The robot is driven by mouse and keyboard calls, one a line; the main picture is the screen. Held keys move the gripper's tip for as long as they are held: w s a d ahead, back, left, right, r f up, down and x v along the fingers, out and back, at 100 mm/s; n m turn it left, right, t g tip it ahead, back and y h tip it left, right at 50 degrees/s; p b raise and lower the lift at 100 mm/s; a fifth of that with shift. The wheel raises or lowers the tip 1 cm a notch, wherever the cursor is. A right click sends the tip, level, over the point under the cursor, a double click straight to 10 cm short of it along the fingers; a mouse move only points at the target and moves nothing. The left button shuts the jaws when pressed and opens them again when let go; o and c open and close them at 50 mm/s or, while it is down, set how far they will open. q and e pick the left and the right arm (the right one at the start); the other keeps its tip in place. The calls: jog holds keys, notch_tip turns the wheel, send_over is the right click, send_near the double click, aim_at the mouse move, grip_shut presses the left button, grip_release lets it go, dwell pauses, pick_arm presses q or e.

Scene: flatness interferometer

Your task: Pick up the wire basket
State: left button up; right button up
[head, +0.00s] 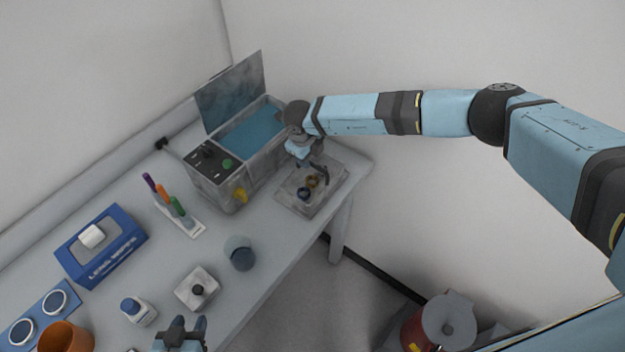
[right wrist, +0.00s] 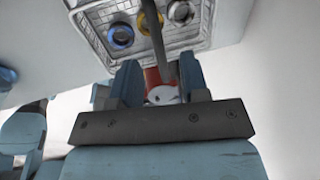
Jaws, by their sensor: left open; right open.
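The wire basket (head: 290,193) sits at the far right end of the bench, with small ring-shaped parts in it. In the right wrist view the basket (right wrist: 203,30) fills the top, and a dark upright bar (right wrist: 158,45), seemingly its handle, runs down toward the gap between my fingers. My right gripper (head: 314,166) is open above the basket; I cannot tell whether the fingers touch the bar. It also shows in the right wrist view (right wrist: 158,85). My left gripper (head: 184,328) is open and empty at the bench's front edge.
A grey tank with blue liquid (head: 250,132) and raised lid stands left of the basket. Colored pens (head: 165,196), a blue wipes box (head: 103,246), a dark cup (head: 240,254) and a white block with a knob (head: 198,288) are on the bench. A red bin (head: 425,330) stands on the floor.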

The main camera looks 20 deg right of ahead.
aim_at(311, 163)
pick_arm(q)
notch_tip(311, 163, down, 2)
jog(key=shift+s+b, duration=0.1)
jog(key=shift+b, duration=1.1)
pick_arm(e)
jog(key=f, duration=0.4)
jog(key=shift+w+d+f, duration=0.15)
jog(key=shift+w+d, duration=0.05)
jog(key=shift+d, duration=0.1)
pick_arm(q)
jog(key=shift+f, duration=0.25)
pick_arm(e)
jog(key=shift+w+f, duration=0.1)
jog(key=shift+f, duration=0.25)
jog(key=shift+r, duration=0.1)
pick_arm(q)
jog(key=shift+r, duration=0.15)
pick_arm(e)
jog(key=shift+c, duration=0.4)
pick_arm(q)
jog(key=shift+d+r, duration=0.1)
pick_arm(e)
grip_shut()
pick_arm(q)
jog(key=shift+w, duration=0.25)
jog(key=shift+r, duration=0.1)
pick_arm(e)
jog(key=shift+r, duration=0.1)
